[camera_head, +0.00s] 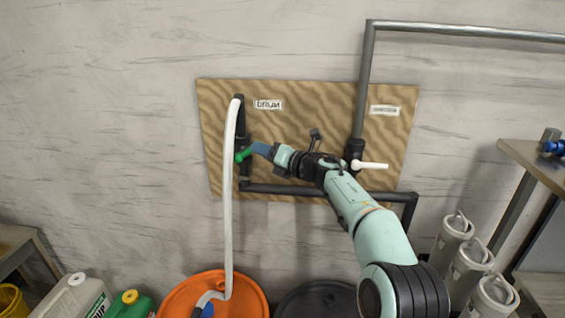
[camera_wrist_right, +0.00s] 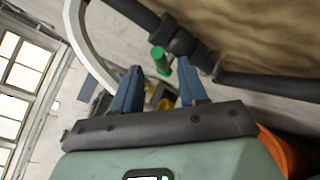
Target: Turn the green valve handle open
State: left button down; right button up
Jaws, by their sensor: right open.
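The green valve handle (camera_head: 242,156) sticks out from a black pipe fitting on the wooden board (camera_head: 330,100), under a label that seems to read "DRUM". In the right wrist view the green handle (camera_wrist_right: 160,60) shows just beyond the gap between the fingertips. My right gripper (camera_head: 259,149) reaches in from the right, with its blue fingers close to the handle. In the wrist view my right gripper (camera_wrist_right: 160,76) is open with nothing held between its fingers. Whether a finger touches the handle I cannot tell. My left gripper is out of view.
A white hose (camera_head: 228,200) hangs from the black pipe into an orange drum (camera_head: 243,290), just left of the handle. A white handle (camera_head: 372,165) sits on the right pipe. A black pipe (camera_head: 285,189) runs below my gripper. Grey canisters (camera_head: 470,262) stand at the right.

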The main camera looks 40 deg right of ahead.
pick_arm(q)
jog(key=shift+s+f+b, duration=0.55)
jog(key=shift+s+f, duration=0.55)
pick_arm(e)
jog(key=s, duration=0.8)
jog(key=shift+d+r, duration=0.15)
jog(key=shift+r, duration=0.2)
